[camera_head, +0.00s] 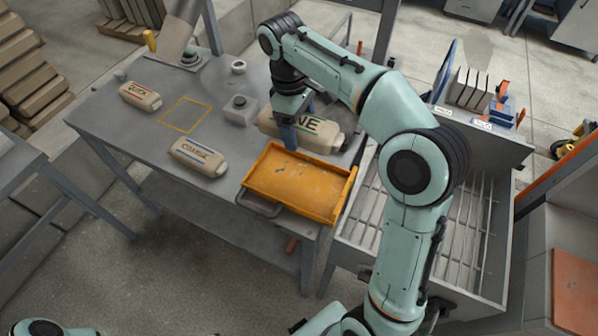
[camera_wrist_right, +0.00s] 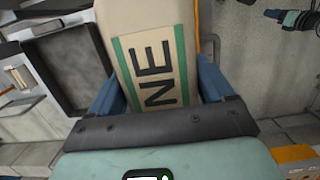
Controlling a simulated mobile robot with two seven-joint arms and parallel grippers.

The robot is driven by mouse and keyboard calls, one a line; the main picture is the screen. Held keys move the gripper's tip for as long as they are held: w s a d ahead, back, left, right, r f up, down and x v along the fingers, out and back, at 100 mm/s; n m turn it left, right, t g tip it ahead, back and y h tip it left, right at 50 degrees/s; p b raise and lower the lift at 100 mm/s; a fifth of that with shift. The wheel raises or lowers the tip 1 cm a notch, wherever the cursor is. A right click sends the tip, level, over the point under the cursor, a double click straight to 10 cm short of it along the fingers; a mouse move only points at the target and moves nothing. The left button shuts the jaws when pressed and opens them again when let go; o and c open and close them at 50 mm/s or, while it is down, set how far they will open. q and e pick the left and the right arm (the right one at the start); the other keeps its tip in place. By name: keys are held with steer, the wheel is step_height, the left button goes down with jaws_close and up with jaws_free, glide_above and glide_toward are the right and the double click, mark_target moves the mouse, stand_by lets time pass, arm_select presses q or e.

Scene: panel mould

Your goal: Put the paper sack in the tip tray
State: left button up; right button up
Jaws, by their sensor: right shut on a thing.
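A tan paper sack (camera_head: 325,137) with a green-edged label, of which the letters NE show, is at the back edge of the tip tray. My right gripper (camera_head: 288,132) is shut on it from above. In the right wrist view the sack (camera_wrist_right: 152,55) stands between the two blue fingers (camera_wrist_right: 160,88). The gripper hides part of the sack in the head view, and I cannot tell if the sack touches the table. The orange tip tray (camera_head: 298,183) is empty and shallow, at the table's front right corner. My left gripper is out of view.
A sack marked QUICK (camera_head: 140,96) and one marked COARSE (camera_head: 198,157) lie on the grey table (camera_head: 120,130). A yellow outlined square (camera_head: 185,114) is bare. A barred bin (camera_head: 470,240) is at the right.

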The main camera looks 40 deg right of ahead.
steer(key=b, duration=0.3)
glide_above(301, 183)
steer(key=f, duration=1.3)
steer(key=shift+w+a+f, duration=0.15)
steer(key=shift+w+f, duration=0.05)
steer(key=shift+f, duration=0.1)
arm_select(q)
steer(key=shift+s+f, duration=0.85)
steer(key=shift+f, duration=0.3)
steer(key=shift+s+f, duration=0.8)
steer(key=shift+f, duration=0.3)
arm_select(e)
steer(key=shift+f, duration=2.65)
steer(key=shift+f, duration=0.15)
steer(key=o, duration=1.5)
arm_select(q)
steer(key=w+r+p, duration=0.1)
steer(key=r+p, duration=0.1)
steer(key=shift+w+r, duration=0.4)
arm_select(e)
steer(key=shift+o, duration=0.2)
step_height(301, 183, up, 12)
steer(key=w, duration=0.1)
steer(key=shift+w+a, duration=0.3)
steer(key=shift+a, duration=0.1)
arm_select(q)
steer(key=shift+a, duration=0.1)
